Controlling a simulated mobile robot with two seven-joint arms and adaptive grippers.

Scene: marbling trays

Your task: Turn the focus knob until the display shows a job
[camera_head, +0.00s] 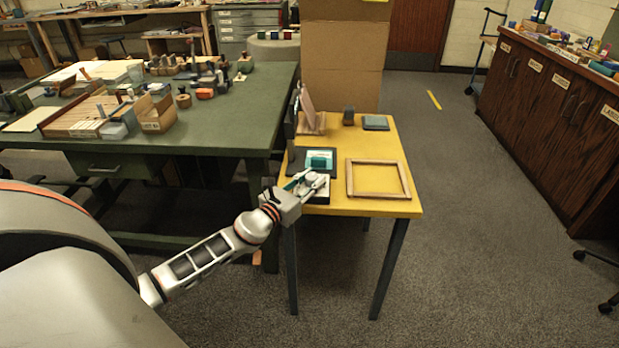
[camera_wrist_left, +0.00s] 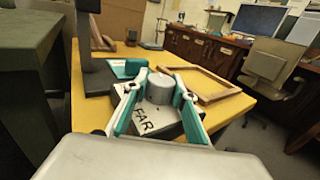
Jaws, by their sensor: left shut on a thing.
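The focus knob (camera_wrist_left: 159,90) is a grey upright cylinder on a pale plate marked FAR (camera_wrist_left: 145,122). My left gripper (camera_wrist_left: 160,84), with teal-lined fingers, is closed around the knob, one finger on each side. In the head view my left gripper (camera_head: 316,180) is low over the front left of the yellow table; the knob is mostly hidden there. My right gripper is not in view.
A cluttered green table (camera_head: 225,125) stands to the left. Open floor lies to the right.

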